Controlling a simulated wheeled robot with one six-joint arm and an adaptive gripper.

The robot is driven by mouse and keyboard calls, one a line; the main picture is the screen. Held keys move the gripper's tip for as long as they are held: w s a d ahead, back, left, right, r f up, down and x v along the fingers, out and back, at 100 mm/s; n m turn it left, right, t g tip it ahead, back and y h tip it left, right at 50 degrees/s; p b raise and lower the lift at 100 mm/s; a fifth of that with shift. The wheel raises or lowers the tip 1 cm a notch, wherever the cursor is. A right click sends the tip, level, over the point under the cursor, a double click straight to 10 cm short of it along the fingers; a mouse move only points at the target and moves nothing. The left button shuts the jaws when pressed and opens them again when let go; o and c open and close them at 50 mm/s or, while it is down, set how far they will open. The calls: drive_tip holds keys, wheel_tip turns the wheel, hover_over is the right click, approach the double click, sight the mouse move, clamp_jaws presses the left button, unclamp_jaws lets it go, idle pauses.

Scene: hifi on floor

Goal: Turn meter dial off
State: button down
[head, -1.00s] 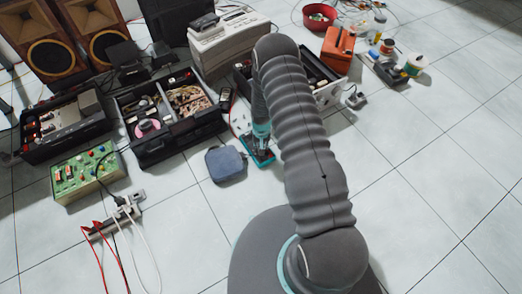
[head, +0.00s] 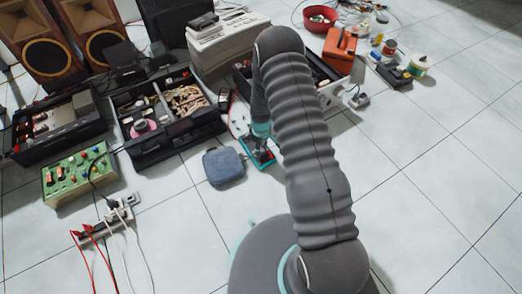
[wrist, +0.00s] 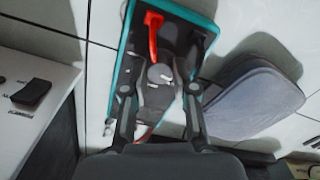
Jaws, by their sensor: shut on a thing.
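The meter (wrist: 193,17) lies on the tiled floor, with a teal rim and a dark face. A red plug and lead stand at its upper part in the wrist view. Its grey round dial (wrist: 160,74) sits between my fingers. My gripper (wrist: 158,86) is over the meter and shut on the dial, one finger on each side. The dial's exact pointer position is hard to read. In the head view the meter (head: 262,160) shows only partly, with my gripper (head: 261,143) above it and my arm hiding the rest.
A blue-grey pouch (head: 223,167) lies close beside the meter. Open toolboxes (head: 160,150), a beige device (head: 225,45) and an orange box (head: 338,50) stand behind. A green board (head: 75,180) and power strip (head: 105,228) are at left.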

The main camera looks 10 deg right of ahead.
drive_tip(key=shift+a+n+b, duration=0.1)
drive_tip(key=shift+n+b, duration=0.2)
drive_tip(key=shift+n, duration=0.7)
drive_tip(key=c, duration=0.9)
unclamp_jaws()
wheel_tip(320, 180, up, 12)
